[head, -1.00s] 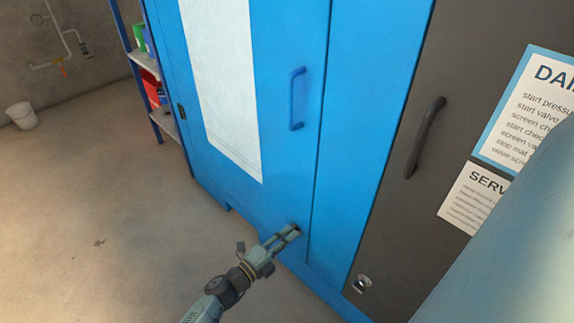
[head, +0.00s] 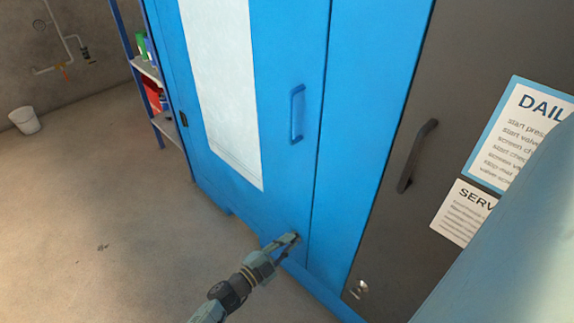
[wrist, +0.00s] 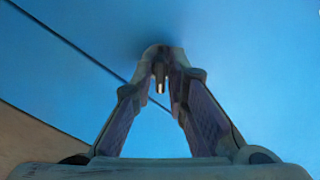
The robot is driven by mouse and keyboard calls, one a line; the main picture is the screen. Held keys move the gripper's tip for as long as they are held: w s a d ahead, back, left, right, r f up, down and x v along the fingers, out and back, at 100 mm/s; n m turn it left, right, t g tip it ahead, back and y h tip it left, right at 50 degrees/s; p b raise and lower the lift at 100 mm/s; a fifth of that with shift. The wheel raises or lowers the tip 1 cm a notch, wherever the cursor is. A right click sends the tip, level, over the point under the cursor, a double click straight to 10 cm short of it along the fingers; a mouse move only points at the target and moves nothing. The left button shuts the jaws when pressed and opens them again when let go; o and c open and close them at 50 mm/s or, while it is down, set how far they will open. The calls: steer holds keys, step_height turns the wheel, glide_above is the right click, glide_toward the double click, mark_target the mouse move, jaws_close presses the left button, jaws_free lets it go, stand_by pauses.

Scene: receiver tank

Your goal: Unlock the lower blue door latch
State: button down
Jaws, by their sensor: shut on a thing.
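The blue door (head: 265,205) stands closed in the head view, with a blue handle (head: 297,114) at mid height. My gripper (head: 296,238) is at the lower right corner of this door, its fingertips against the door surface. In the wrist view my gripper (wrist: 162,62) has its two fingers drawn together at the tips. The lower latch (wrist: 160,78) shows as a small metallic piece between the fingertips. The fingers hide most of the latch, and its turn angle cannot be told.
A dark grey door (head: 385,210) with a black handle (head: 417,155) and a metal latch (head: 357,289) is at right. Paper signs (head: 515,130) hang on it. Shelves (head: 150,75) and a white bucket (head: 25,119) stand at left. The floor (head: 110,220) at left is clear.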

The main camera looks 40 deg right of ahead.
steer(key=shift+w+n+p, duration=0.1)
steer(key=shift+n+p, duration=0.6)
steer(key=shift+n, duration=4.2)
steer(key=c, duration=1.7)
jaws_free()
steer(key=a, duration=0.8)
steer(key=s+a, duration=0.1)
steer(key=a, duration=0.3)
